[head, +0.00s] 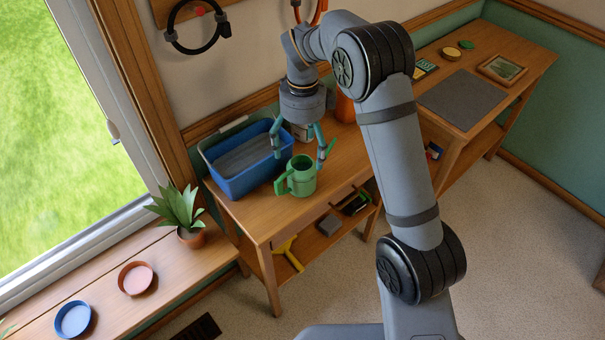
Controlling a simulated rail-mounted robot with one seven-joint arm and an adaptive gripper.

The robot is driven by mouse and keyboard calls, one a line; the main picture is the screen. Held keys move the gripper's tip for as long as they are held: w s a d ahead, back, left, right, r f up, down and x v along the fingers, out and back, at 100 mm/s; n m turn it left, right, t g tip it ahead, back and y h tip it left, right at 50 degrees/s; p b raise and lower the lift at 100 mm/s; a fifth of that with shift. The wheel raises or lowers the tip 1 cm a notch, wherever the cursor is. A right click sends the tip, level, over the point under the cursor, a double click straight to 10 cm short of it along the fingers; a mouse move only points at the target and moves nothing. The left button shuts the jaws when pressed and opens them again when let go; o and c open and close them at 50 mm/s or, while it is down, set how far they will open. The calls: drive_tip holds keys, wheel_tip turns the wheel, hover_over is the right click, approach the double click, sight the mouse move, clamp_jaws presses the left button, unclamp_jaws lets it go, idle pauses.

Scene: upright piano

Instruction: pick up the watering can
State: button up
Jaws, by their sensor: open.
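A green watering can (301,178) stands upright on the wooden table, just in front of the blue bin. Its handle side faces left and its dark open top shows. My gripper (298,162) points down over the can with its teal fingers spread apart. One finger is at the can's upper left and the other at its upper right, with nothing held between them. I cannot tell from this view whether either finger touches the can or how far above it they are.
A blue bin (236,183) stands close behind and left of the can. An orange object (344,108) stands behind my gripper. The wooden table (266,219) has bare room at its front left. A potted plant (190,236) sits on the windowsill.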

sight(303, 164)
wheel_tip(303, 164, down, 5)
drive_tip(key=shift+f, duration=0.1)
drive_tip(key=f, duration=0.2)
drive_tip(key=f+p, duration=0.1)
drive_tip(key=f, duration=0.2)
drive_tip(key=shift+w+a, duration=0.1)
drive_tip(key=shift+w, duration=0.1)
drive_tip(key=shift+c, duration=0.6)
drive_tip(key=c, duration=1.4)
